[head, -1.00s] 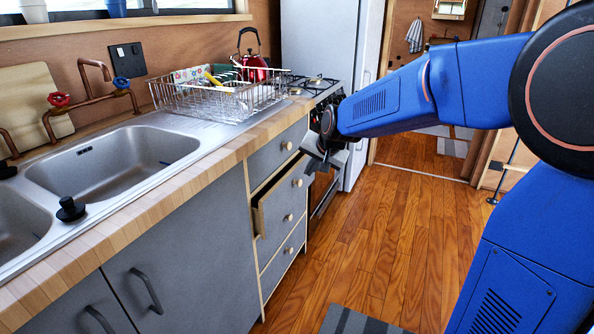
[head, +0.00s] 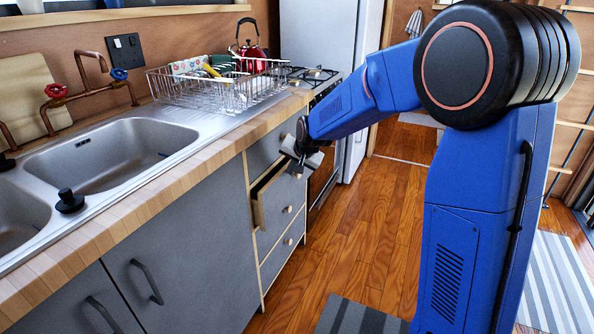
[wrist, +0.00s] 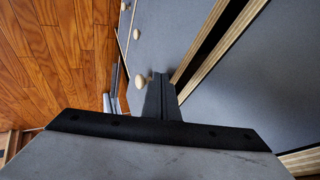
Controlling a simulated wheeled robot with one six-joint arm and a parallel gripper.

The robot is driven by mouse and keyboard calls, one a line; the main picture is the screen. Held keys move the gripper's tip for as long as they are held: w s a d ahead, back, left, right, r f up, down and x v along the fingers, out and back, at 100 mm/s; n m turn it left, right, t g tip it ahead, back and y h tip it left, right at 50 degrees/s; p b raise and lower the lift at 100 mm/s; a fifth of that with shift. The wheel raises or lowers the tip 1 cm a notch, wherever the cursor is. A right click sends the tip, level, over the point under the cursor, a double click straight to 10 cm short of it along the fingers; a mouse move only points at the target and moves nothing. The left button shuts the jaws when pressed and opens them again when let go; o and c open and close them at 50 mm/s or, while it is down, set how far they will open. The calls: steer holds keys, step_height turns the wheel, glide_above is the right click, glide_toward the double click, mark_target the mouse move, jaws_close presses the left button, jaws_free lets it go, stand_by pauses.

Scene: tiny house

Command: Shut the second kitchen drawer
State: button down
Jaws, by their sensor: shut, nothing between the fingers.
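The second kitchen drawer (head: 275,201) is grey with pale wooden edges and stands part way out of the cabinet, below the shut top drawer (head: 263,154). My gripper (head: 297,170) is shut and empty, at the upper right part of the second drawer's front. In the wrist view, the shut fingers (wrist: 161,97) are beside a round wooden knob (wrist: 141,81) on the grey front (wrist: 170,40). A dark gap shows behind that front's wooden edge. I cannot tell if the fingertips touch the front.
Lower drawers (head: 279,255) are shut. The wooden counter (head: 215,155) with the sink (head: 105,155) runs above them. A stove (head: 315,80) and white fridge (head: 320,40) stand beyond. The wooden floor (head: 350,255) before the drawers is clear, with a striped rug (head: 560,275) at right.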

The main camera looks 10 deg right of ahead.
stand_by(0.3)
steer(key=shift+w+a, duration=0.8)
steer(key=shift+a, duration=0.3)
steer(key=shift+d, duration=0.1)
